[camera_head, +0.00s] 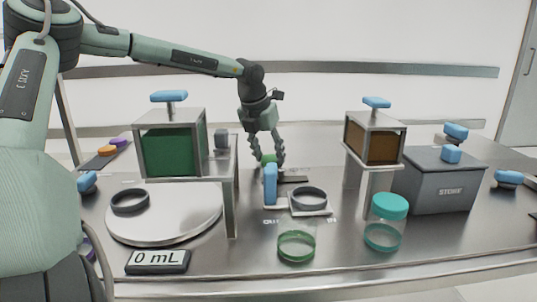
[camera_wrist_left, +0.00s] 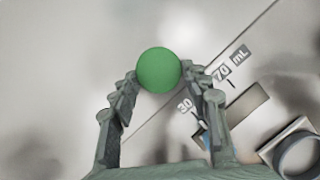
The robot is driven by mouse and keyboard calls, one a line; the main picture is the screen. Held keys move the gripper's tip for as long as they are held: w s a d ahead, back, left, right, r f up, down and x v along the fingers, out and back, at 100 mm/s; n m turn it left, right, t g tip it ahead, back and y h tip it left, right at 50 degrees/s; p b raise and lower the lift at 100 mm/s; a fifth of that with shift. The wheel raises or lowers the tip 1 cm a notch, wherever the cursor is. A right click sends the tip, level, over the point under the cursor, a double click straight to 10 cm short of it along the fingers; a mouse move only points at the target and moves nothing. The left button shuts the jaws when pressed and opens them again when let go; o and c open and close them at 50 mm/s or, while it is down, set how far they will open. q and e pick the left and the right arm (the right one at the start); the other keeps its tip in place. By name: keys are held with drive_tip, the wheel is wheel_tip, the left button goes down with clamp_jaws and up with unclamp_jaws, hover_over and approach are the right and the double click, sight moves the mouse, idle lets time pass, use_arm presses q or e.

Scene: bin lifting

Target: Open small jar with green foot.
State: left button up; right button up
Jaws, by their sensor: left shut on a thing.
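My left gripper (camera_head: 268,160) is shut on a round green lid, which shows between the fingertips in the wrist view (camera_wrist_left: 158,70). The gripper points down above the rear middle of the table, behind a blue handle. A small clear jar with a green foot (camera_head: 296,247) stands upright at the front middle. Its top looks open, with no lid on it. The gripper is behind and above this jar, apart from it. My right gripper is not in view.
A clear jar with a teal lid (camera_head: 388,207) stands to the right. A blue handle (camera_head: 270,184) and a dark ring (camera_head: 308,197) are near the middle. Dispensers with green (camera_head: 170,150) and brown (camera_head: 372,140) contents flank them. A grey bin (camera_head: 436,183) stands at right.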

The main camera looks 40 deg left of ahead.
use_arm(q)
drive_tip(key=o, duration=1.1)
drive_tip(key=shift+o, duration=1)
drive_tip(key=shift+r, duration=0.1)
drive_tip(key=shift+v, duration=1.05)
drive_tip(key=a+v, duration=0.1)
drive_tip(key=v, duration=0.8)
drive_tip(key=shift+d+r, duration=0.45)
drive_tip(key=shift+d, duration=0.1)
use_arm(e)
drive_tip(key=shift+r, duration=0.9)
use_arm(q)
drive_tip(key=shift+s, duration=0.1)
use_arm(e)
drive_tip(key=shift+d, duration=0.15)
